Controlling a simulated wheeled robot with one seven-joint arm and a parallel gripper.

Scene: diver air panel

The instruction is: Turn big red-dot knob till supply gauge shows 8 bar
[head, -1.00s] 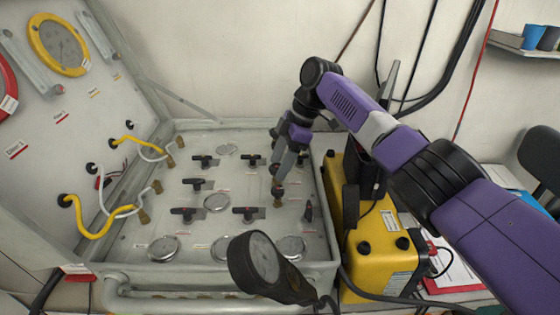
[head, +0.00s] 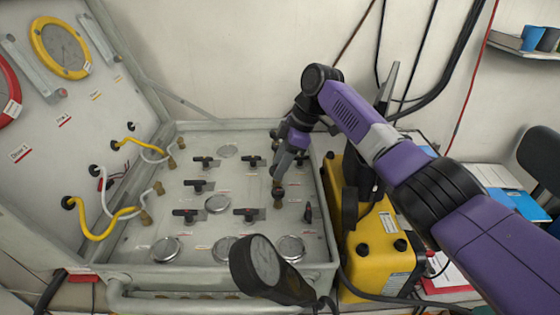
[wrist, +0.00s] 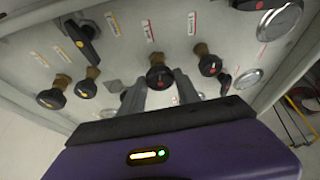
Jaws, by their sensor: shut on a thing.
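The big black knob with a red dot (wrist: 160,77) sits on a brass stem in the middle of the wrist view, between the fingers of my gripper (wrist: 160,90). The jaws are closed on it. In the head view my gripper (head: 280,174) reaches down to the right part of the panel, and its fingers partly hide the knob there. A black-bodied gauge (head: 266,262) stands at the front of the panel. I cannot read any gauge or tell which is the supply gauge.
A smaller red-dot knob (wrist: 210,65) is close to the right finger. Yellow-dot knobs (wrist: 85,88) are to the left. Black lever valves (head: 249,214) stand around the gripper. A yellow case (head: 375,245) is right of the panel. Yellow and white hoses (head: 100,222) loop at left.

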